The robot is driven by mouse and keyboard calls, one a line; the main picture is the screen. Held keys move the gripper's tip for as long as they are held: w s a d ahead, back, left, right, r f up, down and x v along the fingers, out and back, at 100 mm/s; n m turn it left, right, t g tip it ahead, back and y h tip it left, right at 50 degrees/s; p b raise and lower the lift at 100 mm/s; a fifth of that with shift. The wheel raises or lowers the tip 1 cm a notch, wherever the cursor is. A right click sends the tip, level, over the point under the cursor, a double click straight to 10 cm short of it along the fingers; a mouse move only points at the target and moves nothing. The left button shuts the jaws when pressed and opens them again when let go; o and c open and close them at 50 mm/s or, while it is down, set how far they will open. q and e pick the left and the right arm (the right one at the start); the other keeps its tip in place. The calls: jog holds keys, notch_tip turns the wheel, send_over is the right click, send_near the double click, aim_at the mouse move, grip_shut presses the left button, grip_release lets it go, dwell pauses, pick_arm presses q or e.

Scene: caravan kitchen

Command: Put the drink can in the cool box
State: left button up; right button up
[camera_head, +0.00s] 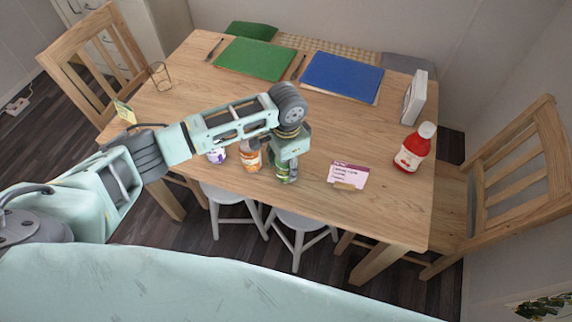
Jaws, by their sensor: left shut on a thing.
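My left gripper (287,168) reaches in from the left and points down at the front edge of the wooden table. It is shut on a small green can (284,178), which I take to be the drink can. The gripper's fingers and wrist hide much of the can. I cannot tell whether the can touches the table. I see no cool box in this view. My right gripper is not in view.
The table (330,125) also holds an orange-labelled jar (251,157) and a white cup-like container (217,154) just left of the can. A card (347,175), a red bottle (415,148) and a white box (414,98) are to the right. Stools (300,222) stand below.

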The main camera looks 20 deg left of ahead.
pick_arm(q)
jog(key=c, duration=0.7)
